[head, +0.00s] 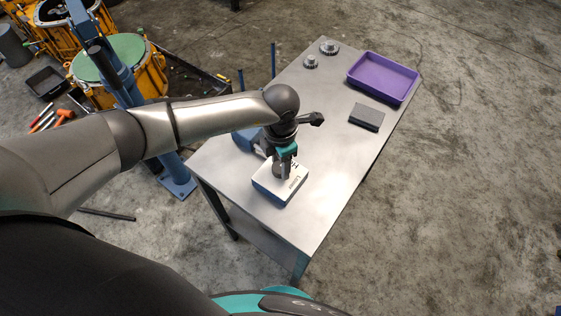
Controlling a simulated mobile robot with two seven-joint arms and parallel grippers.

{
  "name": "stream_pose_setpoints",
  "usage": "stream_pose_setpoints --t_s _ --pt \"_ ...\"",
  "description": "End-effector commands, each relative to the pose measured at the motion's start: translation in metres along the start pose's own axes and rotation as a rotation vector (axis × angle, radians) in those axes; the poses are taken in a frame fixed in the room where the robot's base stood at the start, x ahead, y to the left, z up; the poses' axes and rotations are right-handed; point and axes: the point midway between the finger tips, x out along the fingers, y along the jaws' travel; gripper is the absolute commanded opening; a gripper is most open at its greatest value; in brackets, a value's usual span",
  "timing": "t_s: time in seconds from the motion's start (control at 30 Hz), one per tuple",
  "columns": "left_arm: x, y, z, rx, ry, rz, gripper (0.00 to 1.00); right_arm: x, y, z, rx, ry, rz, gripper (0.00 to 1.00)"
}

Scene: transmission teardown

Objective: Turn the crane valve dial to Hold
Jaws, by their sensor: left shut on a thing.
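The crane valve box (292,191) is a low box with a white top and blue sides, on the near left part of the steel table. Its top shows the word "Lower" and, by the gripper, part of another word starting with "H". My left gripper (281,171) points down at the middle of this box and is shut on the dial. The fingers hide the dial, so I cannot tell which way it points. My right gripper is not in view.
The steel table (335,180) holds a purple tray (383,78), a dark grey block (366,117) and two metal gears (328,47) toward its far end. A blue crane post (130,95) and orange-yellow housings (150,80) stand to the left.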

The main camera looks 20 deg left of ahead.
Motion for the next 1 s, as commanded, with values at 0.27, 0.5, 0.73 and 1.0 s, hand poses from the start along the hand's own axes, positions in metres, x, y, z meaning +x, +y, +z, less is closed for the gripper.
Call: stream_pose_setpoints --t_s 0.27,0.5,0.73,1.0 --pt "0.000 0.001 0.000 -0.002 0.000 0.000 0.78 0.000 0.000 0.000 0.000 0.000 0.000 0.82" --pt "0.000 0.000 0.000 0.000 0.000 0.000 0.82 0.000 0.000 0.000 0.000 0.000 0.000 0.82" --pt "-0.016 0.001 0.001 0.001 -0.003 0.002 0.82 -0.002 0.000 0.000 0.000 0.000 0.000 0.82" --pt "-0.078 0.001 0.001 0.002 -0.005 0.004 0.82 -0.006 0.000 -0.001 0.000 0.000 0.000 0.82"
